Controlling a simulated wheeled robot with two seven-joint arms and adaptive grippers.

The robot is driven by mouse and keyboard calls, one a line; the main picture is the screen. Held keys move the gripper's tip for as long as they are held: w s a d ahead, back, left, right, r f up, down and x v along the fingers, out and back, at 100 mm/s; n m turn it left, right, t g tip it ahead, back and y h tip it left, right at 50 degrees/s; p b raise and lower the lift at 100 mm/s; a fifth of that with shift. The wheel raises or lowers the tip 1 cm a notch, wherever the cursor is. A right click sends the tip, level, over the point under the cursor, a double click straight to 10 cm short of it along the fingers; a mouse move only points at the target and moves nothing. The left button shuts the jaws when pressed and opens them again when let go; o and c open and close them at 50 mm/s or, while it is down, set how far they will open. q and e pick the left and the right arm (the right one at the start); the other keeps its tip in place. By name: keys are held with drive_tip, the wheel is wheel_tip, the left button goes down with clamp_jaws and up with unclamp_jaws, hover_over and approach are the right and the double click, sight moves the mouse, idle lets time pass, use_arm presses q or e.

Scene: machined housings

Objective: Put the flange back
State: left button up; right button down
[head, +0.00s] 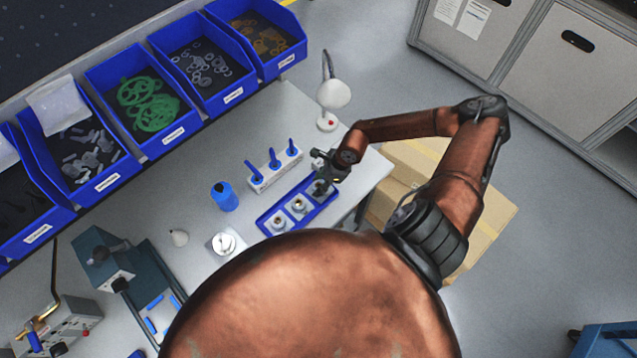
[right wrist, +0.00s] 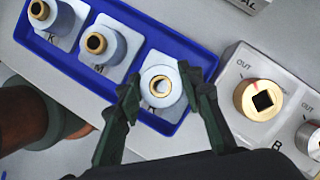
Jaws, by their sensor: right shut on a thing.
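A blue tray (head: 265,219) lies near the table's right end in the head view. It also shows in the right wrist view (right wrist: 190,38), where white flanges with brass centres sit at its K place (right wrist: 62,30) and M place (right wrist: 115,62). My right gripper (right wrist: 165,92) is shut on a third pale flange (right wrist: 159,88) with a brass ring, over the tray's end place. Whether its underside touches the tray floor is hidden. In the head view my right gripper (head: 323,183) is at that end of the tray. My left gripper is not in view.
A grey block (right wrist: 235,95) with a brass square-holed fitting (right wrist: 260,99) stands close beside the tray. A rack (head: 268,178) with blue-handled tools, a blue container (head: 224,197) and a lamp (head: 333,94) are nearby. Blue bins (head: 140,100) line the back.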

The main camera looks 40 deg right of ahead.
drive_tip(key=shift+w+d+f, duration=0.1)
drive_tip(key=shift+d+f, duration=0.05)
drive_tip(key=shift+f, duration=0.1)
drive_tip(key=c, duration=1.3)
unclamp_jaws()
drive_tip(key=b+v, duration=0.1)
drive_tip(key=v, duration=1.1)
